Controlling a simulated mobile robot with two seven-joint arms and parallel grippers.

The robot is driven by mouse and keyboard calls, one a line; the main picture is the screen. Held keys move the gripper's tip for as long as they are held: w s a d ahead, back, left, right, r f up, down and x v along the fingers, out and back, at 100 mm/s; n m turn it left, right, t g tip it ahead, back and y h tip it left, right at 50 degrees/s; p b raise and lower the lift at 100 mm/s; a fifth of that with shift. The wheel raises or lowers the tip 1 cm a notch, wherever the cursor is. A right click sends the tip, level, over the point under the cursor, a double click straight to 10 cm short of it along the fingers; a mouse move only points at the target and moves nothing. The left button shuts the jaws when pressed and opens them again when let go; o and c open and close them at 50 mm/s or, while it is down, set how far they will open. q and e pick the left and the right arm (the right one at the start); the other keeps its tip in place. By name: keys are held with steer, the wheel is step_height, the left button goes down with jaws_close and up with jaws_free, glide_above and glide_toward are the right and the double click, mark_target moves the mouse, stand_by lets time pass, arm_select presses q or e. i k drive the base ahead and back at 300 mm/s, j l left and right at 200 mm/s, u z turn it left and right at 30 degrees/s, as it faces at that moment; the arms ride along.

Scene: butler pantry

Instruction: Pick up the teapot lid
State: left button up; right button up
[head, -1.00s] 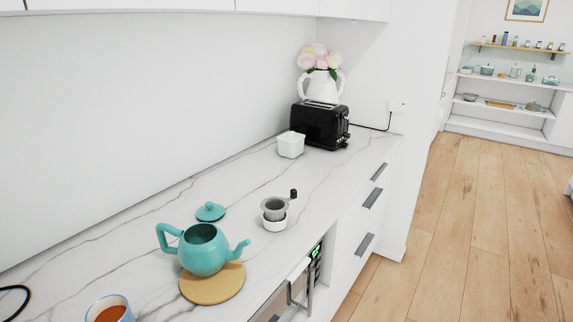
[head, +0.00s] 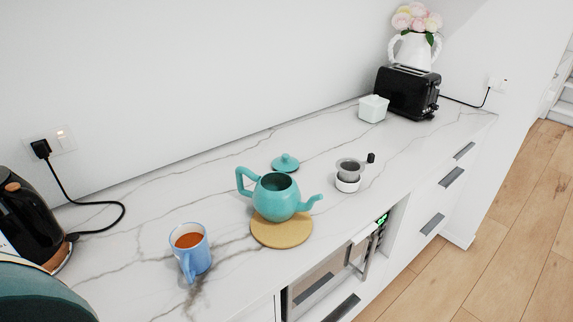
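The teal teapot lid (head: 286,163) lies on the marble countertop, knob up, just behind the teapot and apart from it. The teal teapot (head: 276,197) stands open-topped on a round wooden trivet (head: 281,231), with its handle to the left and its spout to the right. Neither of my grippers is in the head view.
A blue mug of brown liquid (head: 191,249) stands left of the teapot, and a small grinder-like device (head: 349,174) stands to its right. A black kettle (head: 28,217) is at far left. A white container (head: 374,108) and black toaster (head: 407,92) stand farther back.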

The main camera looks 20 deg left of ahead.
mark_target(285, 163)
steer(key=i+l+u, duration=0.3)
steer(key=l, duration=0.3)
steer(key=i+l+u, duration=0.15)
steer(key=i+l, duration=0.15)
steer(key=i+l+u, duration=0.15)
steer(key=l, duration=0.25)
steer(key=i+l+u, duration=0.15)
steer(key=l, duration=0.2)
